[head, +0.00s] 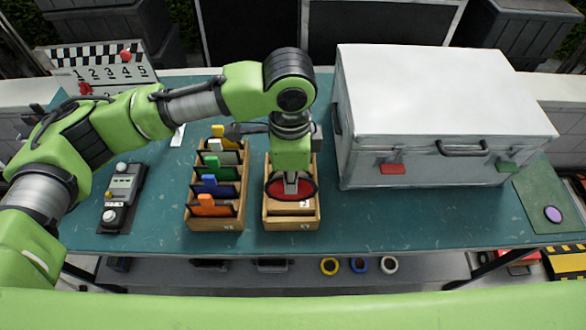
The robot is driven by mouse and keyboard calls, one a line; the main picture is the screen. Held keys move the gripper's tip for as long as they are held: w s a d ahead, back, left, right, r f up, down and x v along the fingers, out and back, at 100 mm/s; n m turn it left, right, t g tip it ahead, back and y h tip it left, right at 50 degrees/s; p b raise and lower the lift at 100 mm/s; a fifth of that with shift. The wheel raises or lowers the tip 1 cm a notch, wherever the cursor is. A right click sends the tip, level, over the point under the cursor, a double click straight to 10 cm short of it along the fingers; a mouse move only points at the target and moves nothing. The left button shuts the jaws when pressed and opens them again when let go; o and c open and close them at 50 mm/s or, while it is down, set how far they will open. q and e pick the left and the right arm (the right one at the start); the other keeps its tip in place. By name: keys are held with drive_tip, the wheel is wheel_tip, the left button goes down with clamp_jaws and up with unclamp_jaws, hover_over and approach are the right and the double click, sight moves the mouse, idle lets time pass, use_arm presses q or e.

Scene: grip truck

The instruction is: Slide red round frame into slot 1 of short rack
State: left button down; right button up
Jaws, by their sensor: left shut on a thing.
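The red round frame (275,192) has a red face and a dark rim. My left gripper (291,188) comes down from above and is shut on it, covering part of its face. The frame is over the short rack (291,225), a light wooden box with a pale divider at its front. The arm hides the rear of this rack. I cannot tell whether the frame's lower edge is inside a slot or just above it. My right gripper is not in view.
A longer wooden rack (217,225) with several coloured tabbed cards stands close on the left. A large white case (430,95) stands close on the right. A dark control box (122,197) lies at the left. The teal table (400,220) is clear at front right.

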use_arm(q)
drive_tip(key=shift+s+f+b, duration=0.1)
drive_tip(key=shift+f+b, duration=0.55)
wheel_tip(320, 180, down, 2)
drive_tip(key=b, duration=0.3)
drive_tip(key=shift+f+b, duration=0.25)
drive_tip(key=shift+b, duration=0.05)
drive_tip(key=shift+f, duration=0.7)
drive_tip(key=shift+p, duration=0.35)
drive_tip(key=shift+p, duration=0.4)
